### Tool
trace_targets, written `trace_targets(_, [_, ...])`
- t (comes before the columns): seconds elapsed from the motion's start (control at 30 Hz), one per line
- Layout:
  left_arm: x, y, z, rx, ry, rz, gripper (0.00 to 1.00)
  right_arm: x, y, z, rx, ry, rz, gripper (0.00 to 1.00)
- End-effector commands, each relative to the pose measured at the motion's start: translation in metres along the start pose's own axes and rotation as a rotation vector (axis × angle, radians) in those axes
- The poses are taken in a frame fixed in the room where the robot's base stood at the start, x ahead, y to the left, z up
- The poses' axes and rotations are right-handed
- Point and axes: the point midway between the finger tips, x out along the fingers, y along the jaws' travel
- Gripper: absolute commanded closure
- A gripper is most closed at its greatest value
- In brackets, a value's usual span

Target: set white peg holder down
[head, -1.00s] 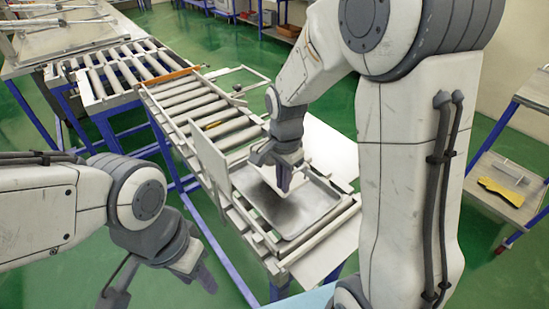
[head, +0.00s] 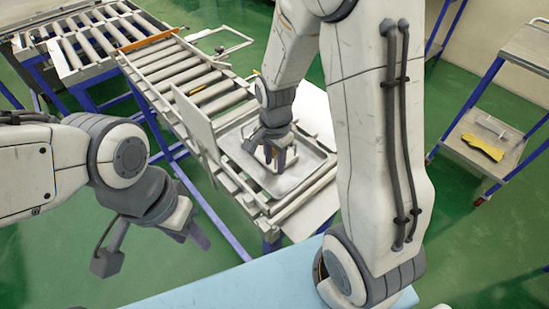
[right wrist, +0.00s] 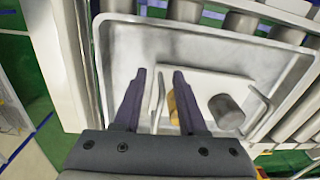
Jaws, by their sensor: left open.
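The white peg holder (right wrist: 206,82) lies in the metal tray (right wrist: 110,45) in the right wrist view, with upright bars at its left and right ends. A grey cylinder (right wrist: 226,112) and a yellow-orange peg (right wrist: 174,108) are at the holder. My right gripper (right wrist: 160,78) is open, its fingers on either side of the left bar with gaps showing. In the head view, my right gripper (head: 276,160) reaches down into the tray (head: 328,160) and largely hides the holder. My left gripper (head: 199,236) is open and empty, left of the conveyor.
A white panel (head: 194,122) stands upright along the tray's left side. The roller conveyor (head: 205,85) runs away behind the tray. A pale blue surface (head: 215,290) lies in front. A shelf cart (head: 480,140) with a yellow item stands at right.

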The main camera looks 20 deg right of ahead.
Motion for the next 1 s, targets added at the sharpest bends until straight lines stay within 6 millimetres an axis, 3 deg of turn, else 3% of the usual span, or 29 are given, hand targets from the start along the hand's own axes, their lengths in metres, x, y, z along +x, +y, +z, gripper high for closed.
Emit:
trace_targets(0.37, [0.001,0.0,0.0,0.0,0.0,0.0,0.55,-0.01,-0.002,-0.001,-0.001,0.002,-0.006,0.6])
trace_targets(0.8, [0.005,0.0,0.0,0.0,0.0,0.0,0.55,-0.097,-0.002,-0.001,-0.001,0.003,-0.008,0.6])
trace_targets(1.0, [0.006,0.0,0.0,0.0,0.0,0.0,0.55,-0.118,-0.001,0.001,-0.006,0.002,-0.005,0.6])
